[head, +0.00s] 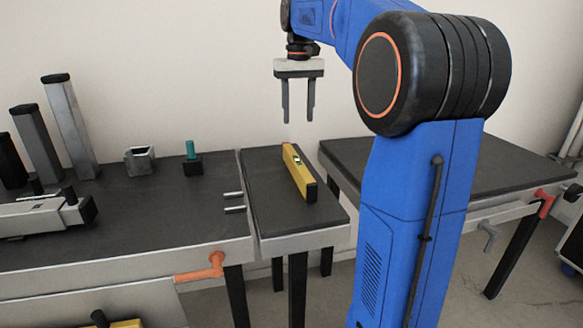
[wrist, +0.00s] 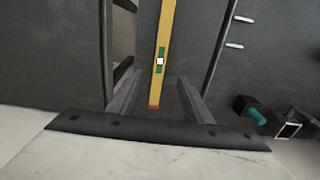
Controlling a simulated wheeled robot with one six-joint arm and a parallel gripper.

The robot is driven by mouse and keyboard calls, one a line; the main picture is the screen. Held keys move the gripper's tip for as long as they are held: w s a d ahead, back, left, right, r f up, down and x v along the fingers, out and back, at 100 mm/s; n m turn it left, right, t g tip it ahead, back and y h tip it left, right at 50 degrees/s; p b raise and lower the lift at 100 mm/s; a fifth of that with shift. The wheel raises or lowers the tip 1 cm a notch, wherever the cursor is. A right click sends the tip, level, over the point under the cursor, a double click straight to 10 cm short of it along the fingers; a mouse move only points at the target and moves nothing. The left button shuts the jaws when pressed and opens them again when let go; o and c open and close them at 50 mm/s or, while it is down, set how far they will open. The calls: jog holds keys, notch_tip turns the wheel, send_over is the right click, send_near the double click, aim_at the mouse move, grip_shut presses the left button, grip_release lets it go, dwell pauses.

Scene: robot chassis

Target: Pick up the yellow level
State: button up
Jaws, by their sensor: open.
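My gripper (head: 298,121) is open and empty, pointing down above the far end of the level, with a clear gap between. In the wrist view the yellow level (wrist: 164,45) runs up from between the two fingers (wrist: 152,98) and out of the top of the picture. Its green and white vial shows, and its near end is reddish.
Two short metal pins (head: 234,202) lie at the left table's right edge. A teal-topped black block (head: 192,162) and a small metal block (head: 140,160) stand on the left table (head: 110,210). Another dark table (head: 480,165) stands at the right, beyond a gap.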

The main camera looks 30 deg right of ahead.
aim_at(297, 160)
notch_tip(297, 160, down, 17)
jog(key=shift+w+f, duration=0.1)
jog(key=shift+f, duration=0.1)
dwell(0.7)
jog(key=shift+c, duration=0.3)
jog(key=c, duration=1)
grip_shut()
jog(key=shift+r, duration=0.15)
